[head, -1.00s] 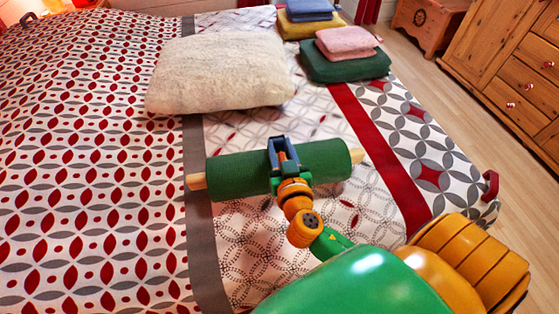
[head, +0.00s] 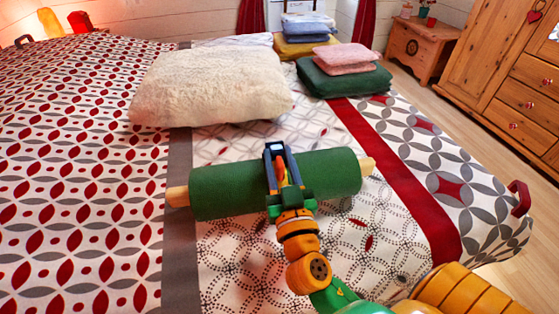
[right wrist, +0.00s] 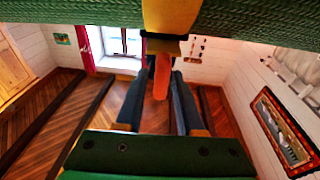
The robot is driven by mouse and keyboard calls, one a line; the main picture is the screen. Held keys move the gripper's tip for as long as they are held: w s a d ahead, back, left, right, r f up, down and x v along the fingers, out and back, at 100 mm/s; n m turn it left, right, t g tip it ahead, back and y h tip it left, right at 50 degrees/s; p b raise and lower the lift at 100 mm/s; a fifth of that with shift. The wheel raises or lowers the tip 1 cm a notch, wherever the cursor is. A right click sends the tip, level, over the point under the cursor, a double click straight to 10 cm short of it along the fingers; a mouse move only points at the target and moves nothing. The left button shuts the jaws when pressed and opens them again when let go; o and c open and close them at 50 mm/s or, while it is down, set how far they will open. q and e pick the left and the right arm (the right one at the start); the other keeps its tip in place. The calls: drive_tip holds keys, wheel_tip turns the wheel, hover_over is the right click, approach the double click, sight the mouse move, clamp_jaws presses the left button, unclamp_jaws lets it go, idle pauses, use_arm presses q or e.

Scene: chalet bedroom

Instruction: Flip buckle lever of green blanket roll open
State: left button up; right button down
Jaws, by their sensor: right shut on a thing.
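The green blanket roll (head: 332,175) lies crosswise on the bed, with pale wooden ends sticking out on both sides. My right gripper (head: 278,152) reaches over the roll's middle. Its blue fingers are shut on the orange-red buckle lever (head: 282,172). In the right wrist view the lever (right wrist: 161,82) stands between the fingers of my right gripper (right wrist: 160,72). It hangs from a dark buckle below a yellow strap (right wrist: 170,15) on the green roll. The fingers hide part of the buckle in the head view. My left gripper is not in view.
A cream fluffy pillow (head: 212,82) lies behind the roll. Folded textiles, including a green one (head: 342,78), are stacked at the back. The patterned bed (head: 90,190) is clear to the left. A wooden dresser (head: 520,90) stands at the right beyond the bed.

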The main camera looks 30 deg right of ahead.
sight(281, 172)
drive_tip(key=c, duration=0.5)
unclamp_jaws()
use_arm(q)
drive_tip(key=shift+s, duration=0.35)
use_arm(e)
drive_tip(key=shift+s+a+f, duration=0.1)
drive_tip(key=shift+s+f, duration=0.05)
drive_tip(key=shift+s, duration=0.05)
drive_tip(key=b+v, duration=0.2)
drive_tip(key=v, duration=0.1)
drive_tip(key=shift+s+a+f, duration=0.1)
drive_tip(key=shift+s+f, duration=0.15)
drive_tip(key=shift+s+a+r+p, duration=0.1)
drive_tip(key=shift+s+a+p, duration=0.1)
drive_tip(key=shift+s, duration=0.35)
drive_tip(key=shift+s+a+r+p, duration=0.1)
drive_tip(key=shift+s+a+p, duration=0.1)
drive_tip(key=shift+s, duration=0.4)
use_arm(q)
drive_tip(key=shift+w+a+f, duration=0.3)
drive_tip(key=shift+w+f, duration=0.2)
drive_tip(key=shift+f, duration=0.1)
use_arm(e)
drive_tip(key=shift+s+a+f, duration=0.1)
drive_tip(key=shift+s+f, duration=0.05)
drive_tip(key=shift+s, duration=0.2)
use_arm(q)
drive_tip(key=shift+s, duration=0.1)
